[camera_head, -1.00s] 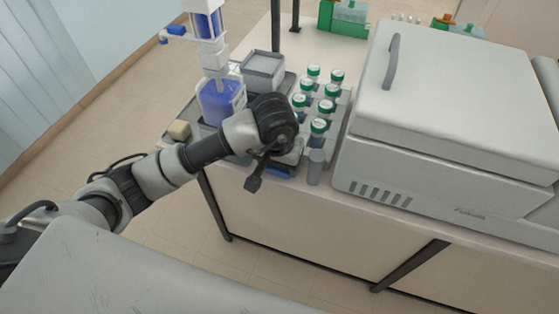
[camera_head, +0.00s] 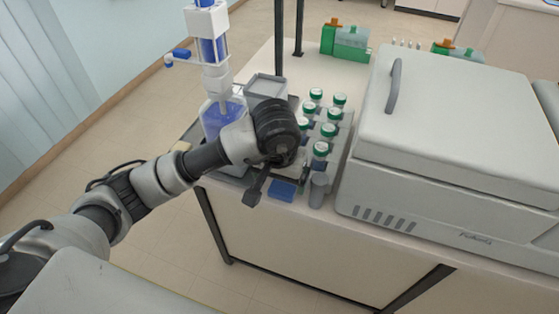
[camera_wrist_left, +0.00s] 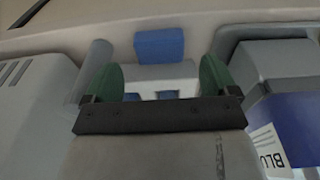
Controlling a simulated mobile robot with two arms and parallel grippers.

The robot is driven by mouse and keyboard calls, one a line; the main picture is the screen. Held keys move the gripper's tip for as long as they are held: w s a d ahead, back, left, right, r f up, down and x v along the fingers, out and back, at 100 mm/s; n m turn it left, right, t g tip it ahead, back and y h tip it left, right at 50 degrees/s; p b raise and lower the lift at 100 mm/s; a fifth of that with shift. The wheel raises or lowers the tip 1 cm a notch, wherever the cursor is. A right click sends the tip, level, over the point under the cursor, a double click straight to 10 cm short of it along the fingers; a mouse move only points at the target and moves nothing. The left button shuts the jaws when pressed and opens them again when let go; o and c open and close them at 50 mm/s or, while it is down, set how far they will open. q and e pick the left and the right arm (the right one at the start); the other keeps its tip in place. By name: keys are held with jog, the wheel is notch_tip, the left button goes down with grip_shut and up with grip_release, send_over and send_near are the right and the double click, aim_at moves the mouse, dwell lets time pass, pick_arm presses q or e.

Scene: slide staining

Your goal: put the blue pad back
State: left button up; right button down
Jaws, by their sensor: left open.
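The blue pad (camera_head: 283,190) lies at the front edge of the bench, just left of a small grey cylinder. In the left wrist view the blue pad (camera_wrist_left: 159,45) shows beyond the fingertips, apart from them. My left gripper (camera_wrist_left: 160,82) is open, its green fingers spread with nothing held between them. In the head view its fingers are hidden by my wrist, which is above and behind the pad. A pale block with small blue patches shows between the fingers in the wrist view. My right gripper is not in view.
Several green-capped bottles (camera_head: 320,150) stand in a rack right of my wrist. The grey cylinder (camera_head: 318,190) stands close to the pad. A large white machine (camera_head: 440,160) fills the right side. A bottle of blue liquid (camera_head: 222,113) and a grey box (camera_head: 266,87) stand left and behind.

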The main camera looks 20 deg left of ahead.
pick_arm(q)
notch_tip(320, 180, up, 8)
jog(key=s, duration=0.1)
jog(key=shift+s, duration=0.1)
dwell(1.5)
